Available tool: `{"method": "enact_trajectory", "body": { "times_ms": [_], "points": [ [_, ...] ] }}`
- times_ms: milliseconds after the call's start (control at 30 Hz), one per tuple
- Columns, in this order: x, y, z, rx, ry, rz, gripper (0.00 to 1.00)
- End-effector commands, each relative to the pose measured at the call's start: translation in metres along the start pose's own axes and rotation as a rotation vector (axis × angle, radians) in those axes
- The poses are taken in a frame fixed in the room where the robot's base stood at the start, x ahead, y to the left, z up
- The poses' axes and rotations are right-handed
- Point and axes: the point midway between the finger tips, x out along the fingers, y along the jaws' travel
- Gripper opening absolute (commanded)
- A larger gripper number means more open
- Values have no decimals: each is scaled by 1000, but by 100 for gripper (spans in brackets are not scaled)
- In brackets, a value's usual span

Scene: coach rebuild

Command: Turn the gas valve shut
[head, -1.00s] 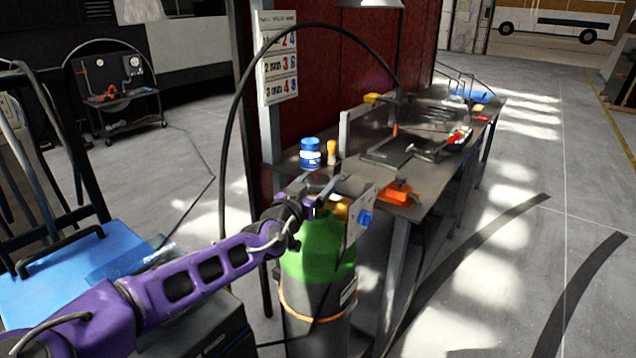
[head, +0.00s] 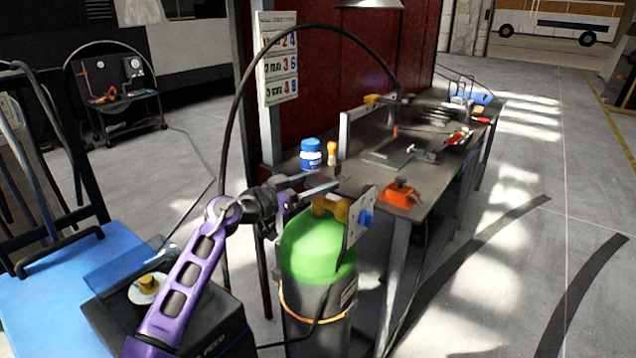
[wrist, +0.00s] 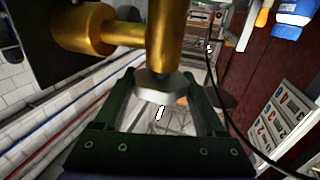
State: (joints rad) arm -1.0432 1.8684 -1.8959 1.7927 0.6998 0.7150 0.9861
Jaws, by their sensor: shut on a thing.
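A gas cylinder with a green shoulder (head: 312,250) and dark body stands upright beside the bench in the head view. A brass valve (head: 322,205) sits on its top, next to a grey plate with a blue knob (head: 365,218). My gripper (head: 328,181) is at the valve, reaching in from the left. In the wrist view, the brass valve body (wrist: 163,40) fills the upper middle. Below it is a pale grey round handle (wrist: 158,87). My gripper (wrist: 158,95) is shut on this handle, with one dark finger on each side. The handle is hard to make out in the head view.
The workbench (head: 345,182) behind the cylinder holds a blue-and-white jar (head: 311,155), an orange tool (head: 400,194) and other tools. A black hose (head: 237,100) arches overhead. A blue-decked trolley (head: 40,290) stands left. The floor at right is clear.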

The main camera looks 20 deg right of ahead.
Motion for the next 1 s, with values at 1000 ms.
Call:
{"method": "enact_trajectory", "body": {
  "times_ms": [1000],
  "points": [
    [2, 0, -2, 4, 0, 797, 17]
  ]
}}
